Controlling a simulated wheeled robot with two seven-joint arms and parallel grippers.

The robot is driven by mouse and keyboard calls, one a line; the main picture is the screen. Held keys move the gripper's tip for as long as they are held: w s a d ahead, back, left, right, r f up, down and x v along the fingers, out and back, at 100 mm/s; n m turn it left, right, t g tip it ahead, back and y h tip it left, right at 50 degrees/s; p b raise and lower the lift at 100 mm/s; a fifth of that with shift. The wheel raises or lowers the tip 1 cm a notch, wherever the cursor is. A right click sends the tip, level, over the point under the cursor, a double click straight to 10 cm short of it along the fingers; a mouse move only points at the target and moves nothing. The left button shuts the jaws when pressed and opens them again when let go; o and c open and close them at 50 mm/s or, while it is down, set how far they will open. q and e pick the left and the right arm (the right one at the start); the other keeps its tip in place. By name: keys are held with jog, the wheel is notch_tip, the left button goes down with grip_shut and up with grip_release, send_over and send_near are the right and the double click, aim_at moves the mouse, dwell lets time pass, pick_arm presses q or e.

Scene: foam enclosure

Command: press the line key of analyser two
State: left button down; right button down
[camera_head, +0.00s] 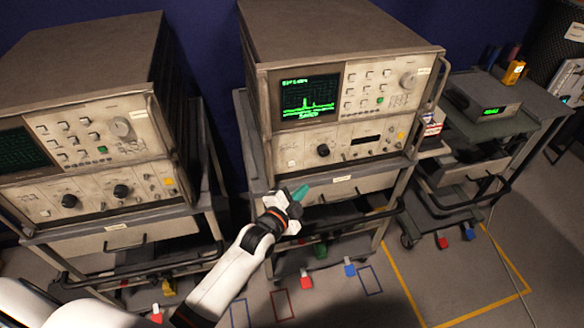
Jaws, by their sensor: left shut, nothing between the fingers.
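Two beige analysers stand on carts. The middle analyser (345,140) has a lit screen (307,96) with a green trace. The left analyser (95,165) is partly cut off by the picture edge and its screen (18,150) is dark with a faint grid. The labels are too small to read, so I cannot tell which is number two. A small pale square key (291,163) sits at the lower left of the middle analyser's panel. My left gripper (299,193) is shut and empty, in front of the middle cart, just below that key in the picture. My right gripper is not in view.
Cart handles (345,222) and a drawer front (345,184) lie close by my left gripper. A smaller instrument with a green display (484,108) stands on a cart at right. Red, blue and green blocks lie on the floor, with yellow tape (408,290) at right.

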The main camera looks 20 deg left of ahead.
aim_at(291, 163)
pick_arm(q)
jog(key=s+n+t+b, duration=0.1)
jog(key=n+b, duration=0.1)
jog(key=b, duration=0.1)
jog(key=s+n+t+b, duration=0.1)
jog(key=t+b, duration=0.1)
jog(key=b, duration=0.1)
jog(key=shift+d+f+n, duration=0.2)
jog(key=shift+f+n, duration=0.2)
jog(key=shift+w+a+b, duration=0.7)
jog(key=shift+w+a, duration=0.15)
jog(key=shift+w, duration=0.35)
jog(key=shift+w+a+b, duration=0.65)
jog(key=shift+w+a, duration=0.15)
jog(key=shift+w, duration=0.4)
jog(key=shift+w+a+b, duration=0.7)
jog(key=shift+w+a, duration=0.15)
jog(key=shift+w, duration=0.35)
jog(key=shift+w, duration=0.1)
jog(key=shift+w+a, duration=0.2)
jog(key=shift+w, duration=0.05)
